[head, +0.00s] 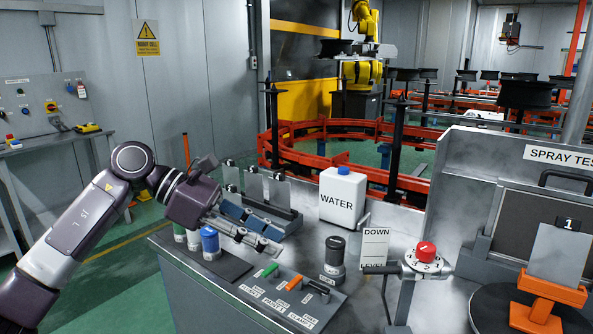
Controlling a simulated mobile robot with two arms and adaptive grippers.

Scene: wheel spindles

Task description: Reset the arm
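My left arm comes in from the left, and its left gripper (272,247) is over the workbench (215,300). Its fingers point right and slightly down, close above the bench between a blue-capped bottle (210,244) and a dark cylinder (335,255). I see nothing held, but at this angle I cannot tell how far apart the fingers are. My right gripper is not in view.
A white WATER jug (342,203) stands behind the gripper, beside a rack of grey panels (265,190). A red-knobbed lever (425,250), a DOWN sign (375,247) and an orange stand (548,298) are to the right.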

